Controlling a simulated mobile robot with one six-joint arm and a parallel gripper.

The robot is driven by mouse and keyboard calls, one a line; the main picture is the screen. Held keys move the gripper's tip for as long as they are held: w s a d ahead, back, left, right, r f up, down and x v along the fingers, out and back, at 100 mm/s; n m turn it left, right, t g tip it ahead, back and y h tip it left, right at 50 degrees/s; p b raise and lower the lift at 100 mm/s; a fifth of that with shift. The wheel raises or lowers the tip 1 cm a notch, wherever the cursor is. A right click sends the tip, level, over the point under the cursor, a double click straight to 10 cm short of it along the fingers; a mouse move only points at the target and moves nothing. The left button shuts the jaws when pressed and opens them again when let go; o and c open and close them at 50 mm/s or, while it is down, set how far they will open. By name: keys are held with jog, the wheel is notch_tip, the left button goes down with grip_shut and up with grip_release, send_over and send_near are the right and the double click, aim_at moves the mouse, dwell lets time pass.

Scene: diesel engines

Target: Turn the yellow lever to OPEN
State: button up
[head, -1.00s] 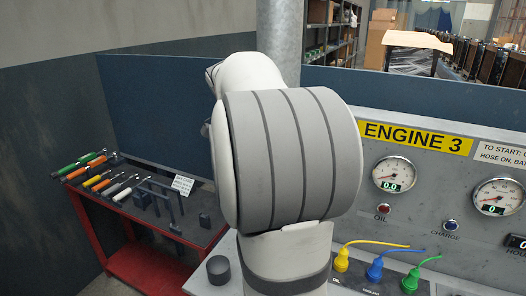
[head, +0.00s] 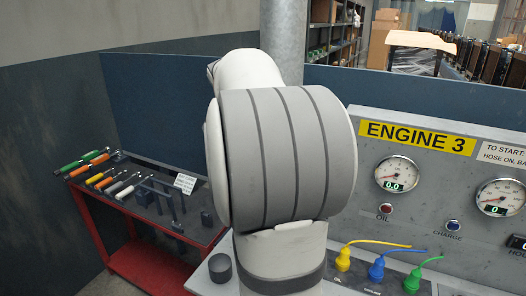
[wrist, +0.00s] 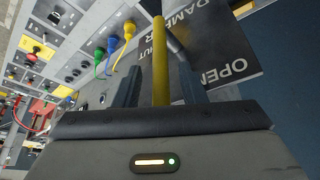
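The yellow lever (wrist: 160,65) shows in the wrist view as a straight bar running up the picture. My gripper (wrist: 160,80) has its two dark fingers on either side of the lever, with a visible gap on each side. It looks open, and I see no clear contact. A dark label plate (wrist: 215,45) behind the lever, at right, bears the words OPEN and DAMPER and part of another word. In the head view my arm covers the middle, and neither the lever nor my gripper shows.
The ENGINE 3 panel (head: 450,170) with gauges stands at right. Yellow, blue and green plugs (head: 377,268) sit at its foot and also show in the wrist view. A red tool cart (head: 150,265) with several tools stands at left before a blue partition (head: 160,105).

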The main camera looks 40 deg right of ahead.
jog(key=b+v, duration=0.1)
jog(key=v, duration=0.6)
jog(key=shift+r, duration=0.2)
jog(key=shift+a, duration=0.1)
jog(key=s+a+f+n+t+y+b, duration=0.1)
jog(key=s+a+f+n, duration=0.3)
jog(key=a+f+n, duration=0.2)
jog(key=s+a+f+n+t+y+b, duration=0.2)
jog(key=s+a+f+n, duration=0.2)
jog(key=a+f+n, duration=0.3)
jog(key=s+a+f+n+t+y+b, duration=0.1)
jog(key=s+a+f+n+b, duration=0.1)
jog(key=s+a+f+n, duration=0.2)
jog(key=a+f+n, duration=0.3)
jog(key=a+f, duration=0.5)
jog(key=a, duration=0.1)
jog(key=shift+f, duration=0.4)
jog(key=shift+s, duration=0.2)
